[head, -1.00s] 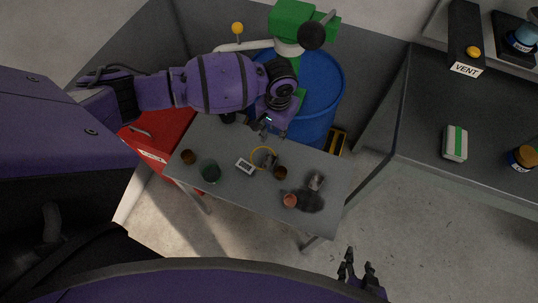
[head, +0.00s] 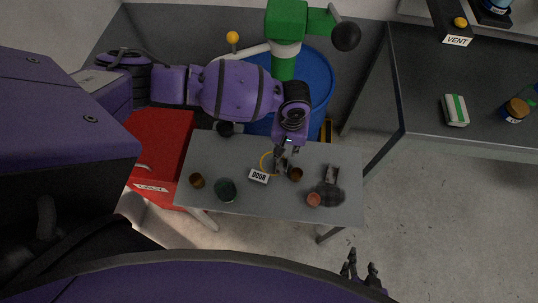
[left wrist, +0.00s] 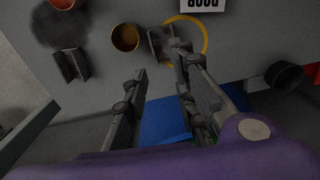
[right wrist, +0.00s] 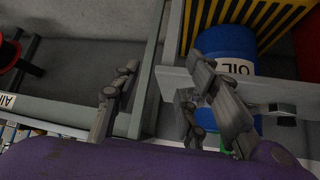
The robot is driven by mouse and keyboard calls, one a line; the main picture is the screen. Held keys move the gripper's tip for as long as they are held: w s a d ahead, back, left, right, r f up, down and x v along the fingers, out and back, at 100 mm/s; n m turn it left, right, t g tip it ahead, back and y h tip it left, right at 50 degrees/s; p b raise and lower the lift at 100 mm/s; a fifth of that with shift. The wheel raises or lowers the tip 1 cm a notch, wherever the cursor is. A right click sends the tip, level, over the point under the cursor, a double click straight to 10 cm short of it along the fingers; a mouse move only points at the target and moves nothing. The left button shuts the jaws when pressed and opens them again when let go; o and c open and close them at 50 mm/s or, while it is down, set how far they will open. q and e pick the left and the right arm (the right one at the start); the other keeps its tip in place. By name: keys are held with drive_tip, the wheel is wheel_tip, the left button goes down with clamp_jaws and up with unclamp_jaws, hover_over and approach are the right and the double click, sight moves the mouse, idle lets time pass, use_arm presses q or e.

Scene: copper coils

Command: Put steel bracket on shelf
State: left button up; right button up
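A small grey steel bracket (left wrist: 160,42) lies on the grey table (head: 230,150), at the edge of a yellow ring (left wrist: 206,38); in the head view (head: 284,163) it sits just below my left gripper (head: 285,150). A second channel-shaped grey piece (left wrist: 72,66) lies on the table, also in the head view (head: 332,174); I cannot tell which is the task's bracket. My left gripper, also in the left wrist view (left wrist: 165,70), is open, empty and above the table's far edge, close to the ringed piece. My right gripper (head: 360,264) is open and empty, away from the table.
A blue barrel (head: 318,82) is behind. At right is a dark bench (head: 430,85) with a light raised shelf (head: 412,8) at its back.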

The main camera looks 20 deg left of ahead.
sight(282, 165)
use_arm(q)
drive_tip(key=shift+n, duration=0.3)
drive_tip(key=f, duration=0.5)
drive_tip(key=d+f+b, duration=0.1)
drive_tip(key=f, duration=0.1)
drive_tip(key=shift+f, duration=0.3)
clamp_jaws()
